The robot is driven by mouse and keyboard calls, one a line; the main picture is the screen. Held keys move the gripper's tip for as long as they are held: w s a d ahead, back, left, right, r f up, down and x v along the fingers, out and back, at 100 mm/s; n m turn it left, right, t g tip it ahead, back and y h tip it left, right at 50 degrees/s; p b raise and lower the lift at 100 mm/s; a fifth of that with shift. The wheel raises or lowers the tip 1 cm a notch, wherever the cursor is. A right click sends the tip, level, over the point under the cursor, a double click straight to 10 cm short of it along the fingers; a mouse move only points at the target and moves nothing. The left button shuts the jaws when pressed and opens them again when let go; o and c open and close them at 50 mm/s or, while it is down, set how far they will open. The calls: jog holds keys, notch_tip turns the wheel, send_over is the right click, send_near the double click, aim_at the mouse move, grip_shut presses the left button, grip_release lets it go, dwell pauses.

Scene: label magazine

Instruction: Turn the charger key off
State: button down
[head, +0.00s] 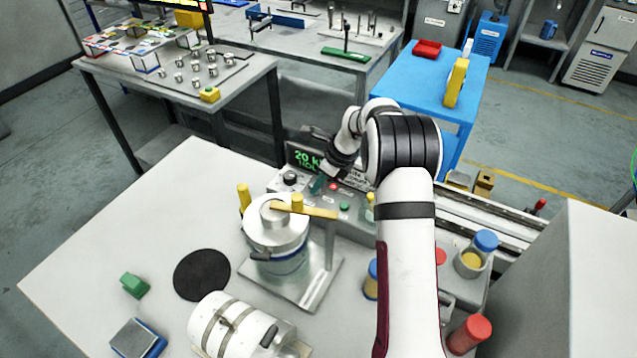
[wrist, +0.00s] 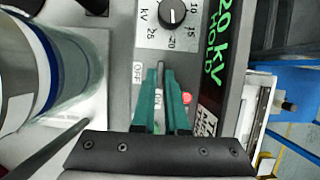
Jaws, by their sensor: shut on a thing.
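The charger panel (head: 357,208) stands behind the metal vessel, with a lit green display (head: 303,158) reading 20 kV HOLD. My gripper (head: 318,184) is down at this panel. In the wrist view its green fingers (wrist: 161,88) are shut on the charger key (wrist: 161,68), a thin grey bar upright in the picture. The OFF label (wrist: 138,73) is just left of the key. A red light (wrist: 186,98) shows to its right. The lower part of the key is hidden between the fingers.
A black dial (wrist: 171,13) sits close beyond the key. The metal vessel (head: 277,238) with a yellow-handled bar stands in front of the panel. A black disc (head: 202,275) and a green block (head: 134,285) lie left.

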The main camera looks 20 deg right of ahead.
jog(key=shift+n, duration=0.3)
jog(key=n, duration=0.2)
jog(key=n+g, duration=0.1)
jog(key=n, duration=0.1)
jog(key=n+g+y, duration=0.1)
jog(key=shift+w+d+n, duration=0.15)
jog(key=shift+w+n, duration=0.1)
jog(key=shift+n, duration=0.15)
jog(key=n, duration=0.1)
jog(key=n+g, duration=0.1)
jog(key=n, duration=0.1)
jog(key=n+g, duration=0.1)
jog(key=shift+w+d+n, duration=0.1)
jog(key=shift+w+n, duration=0.2)
jog(key=shift+n, duration=0.4)
jog(key=shift+s, duration=0.1)
jog(key=c, duration=0.9)
grip_release()
jog(key=shift+c, duration=0.2)
